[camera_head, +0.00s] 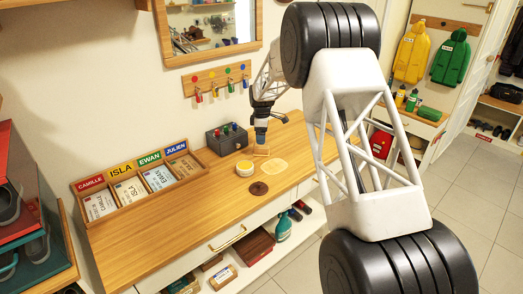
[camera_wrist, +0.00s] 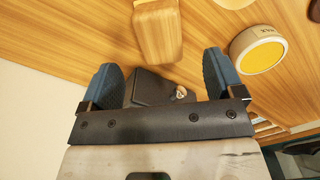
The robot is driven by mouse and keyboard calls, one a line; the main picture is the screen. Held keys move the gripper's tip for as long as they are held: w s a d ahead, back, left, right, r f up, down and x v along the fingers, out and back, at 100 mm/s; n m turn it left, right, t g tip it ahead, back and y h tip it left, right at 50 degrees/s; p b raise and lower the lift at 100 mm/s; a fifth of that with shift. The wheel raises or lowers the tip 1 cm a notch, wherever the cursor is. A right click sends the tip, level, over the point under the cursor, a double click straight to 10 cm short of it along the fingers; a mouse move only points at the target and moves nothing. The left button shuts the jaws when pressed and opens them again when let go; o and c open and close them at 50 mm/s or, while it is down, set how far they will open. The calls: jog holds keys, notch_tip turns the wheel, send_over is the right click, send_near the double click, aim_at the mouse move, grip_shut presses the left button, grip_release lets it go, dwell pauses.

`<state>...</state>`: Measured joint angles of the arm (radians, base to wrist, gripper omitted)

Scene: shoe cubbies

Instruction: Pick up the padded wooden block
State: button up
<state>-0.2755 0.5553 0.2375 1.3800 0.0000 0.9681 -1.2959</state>
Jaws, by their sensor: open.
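The padded wooden block (camera_head: 261,150) is a small light-wood piece on the wooden counter, below my gripper (camera_head: 261,137) in the head view. In the wrist view the block (camera_wrist: 158,32) has rounded edges and is cut off by the top edge. My gripper (camera_wrist: 158,62) shows there with two blue fingers spread wide. The block lies ahead of the gap between the fingertips, with nothing held. Its underside is hidden, and I cannot tell the exact height of the fingers above the counter.
A round yellow-topped tin (camera_head: 245,169) stands near the block; it also shows in the wrist view (camera_wrist: 262,54). A yellow cloth (camera_head: 274,167), a brown disc (camera_head: 259,188) and a dark box with coloured knobs (camera_head: 226,141) are close. A name-card tray (camera_head: 140,187) stands left.

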aim_at(262, 148)
jog(key=shift+f, duration=1.15)
jog(key=shift+f, duration=2.6)
jog(key=c, duration=1.1)
jog(key=shift+r, duration=0.15)
